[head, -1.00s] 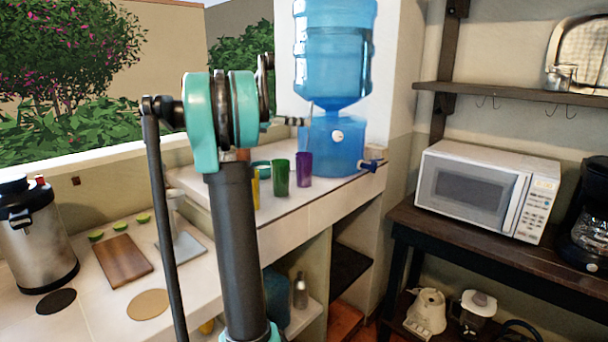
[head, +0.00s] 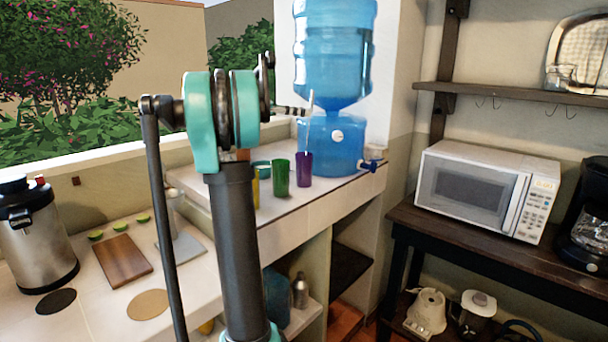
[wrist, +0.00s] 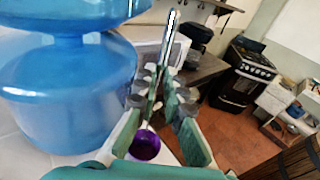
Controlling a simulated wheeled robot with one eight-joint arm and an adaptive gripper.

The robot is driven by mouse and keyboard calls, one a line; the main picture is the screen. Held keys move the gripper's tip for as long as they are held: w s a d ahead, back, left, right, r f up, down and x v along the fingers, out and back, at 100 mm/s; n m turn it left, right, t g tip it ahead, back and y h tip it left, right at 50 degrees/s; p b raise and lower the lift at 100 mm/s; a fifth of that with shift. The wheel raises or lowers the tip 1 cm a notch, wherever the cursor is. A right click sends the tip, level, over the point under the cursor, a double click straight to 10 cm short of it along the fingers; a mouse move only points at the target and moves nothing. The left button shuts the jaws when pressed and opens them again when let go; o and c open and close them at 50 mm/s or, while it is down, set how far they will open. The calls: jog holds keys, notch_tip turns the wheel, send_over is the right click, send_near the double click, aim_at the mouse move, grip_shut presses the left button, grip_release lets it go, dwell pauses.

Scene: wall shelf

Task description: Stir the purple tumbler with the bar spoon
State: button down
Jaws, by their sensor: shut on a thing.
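The purple tumbler (head: 304,172) stands upright on the raised counter ledge, right of a green cup. In the wrist view its dark purple mouth (wrist: 145,146) shows below, between my fingers. My gripper (wrist: 160,95) is shut on the bar spoon (wrist: 172,42), a thin bright metal rod. In the head view the spoon (head: 309,125) stands nearly upright above the tumbler, its lower end at the tumbler's mouth. I cannot tell how deep its tip is.
The blue water dispenser (head: 332,142) stands close behind and right of the tumbler. The green cup (head: 281,178) and a yellow cup (head: 256,190) stand to the left. A cutting board (head: 124,260) lies on the lower counter. A microwave (head: 487,190) stands at the right.

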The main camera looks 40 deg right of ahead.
jog(key=shift+s+d+r, duration=0.1)
jog(key=shift+d+r, duration=0.05)
jog(key=shift+r, duration=0.8)
jog(key=shift+s+d+r, duration=0.1)
jog(key=shift+r, duration=0.85)
jog(key=shift+w+r, duration=0.1)
jog(key=shift+r, duration=2.4)
